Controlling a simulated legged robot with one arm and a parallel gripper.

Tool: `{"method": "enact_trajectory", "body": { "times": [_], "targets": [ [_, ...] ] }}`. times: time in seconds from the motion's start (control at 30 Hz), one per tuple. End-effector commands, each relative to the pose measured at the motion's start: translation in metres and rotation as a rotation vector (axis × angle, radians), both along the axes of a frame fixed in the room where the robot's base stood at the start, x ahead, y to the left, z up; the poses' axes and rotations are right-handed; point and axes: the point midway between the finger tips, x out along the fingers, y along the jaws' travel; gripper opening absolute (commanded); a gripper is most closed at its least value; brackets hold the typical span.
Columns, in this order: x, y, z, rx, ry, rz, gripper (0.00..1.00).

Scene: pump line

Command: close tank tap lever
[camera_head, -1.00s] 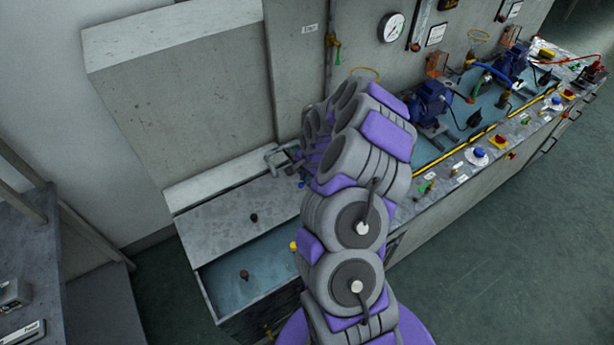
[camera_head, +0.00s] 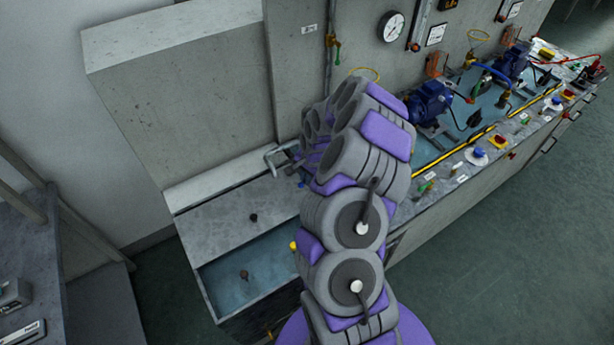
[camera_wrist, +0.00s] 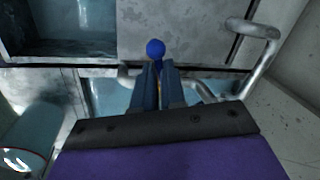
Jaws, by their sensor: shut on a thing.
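The tank tap lever (camera_wrist: 155,48) has a round blue knob, seen in the wrist view just beyond my gripper's fingertips. My gripper (camera_wrist: 156,72) is shut on the lever just below the knob, with a dark finger on each side. The lever's lower part is hidden by the fingers. In the head view a small blue spot of the lever (camera_head: 301,183) shows beside my arm, and my gripper is mostly hidden behind the arm there.
A bent grey pipe (camera_wrist: 262,45) stands right of the gripper in the wrist view. An open water tank (camera_head: 255,268) lies left of my arm in the head view. The bench with blue pumps (camera_head: 430,100) runs to the right.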

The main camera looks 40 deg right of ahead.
Motion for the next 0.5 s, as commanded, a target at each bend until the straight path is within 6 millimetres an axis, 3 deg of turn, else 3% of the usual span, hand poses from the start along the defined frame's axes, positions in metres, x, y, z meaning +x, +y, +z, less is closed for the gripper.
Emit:
{"method": "enact_trajectory", "body": {
  "times": [0.5],
  "targets": [
    [0.013, 0.004, 0.002, 0.000, 0.006, -0.270, 0.00]
  ]
}}
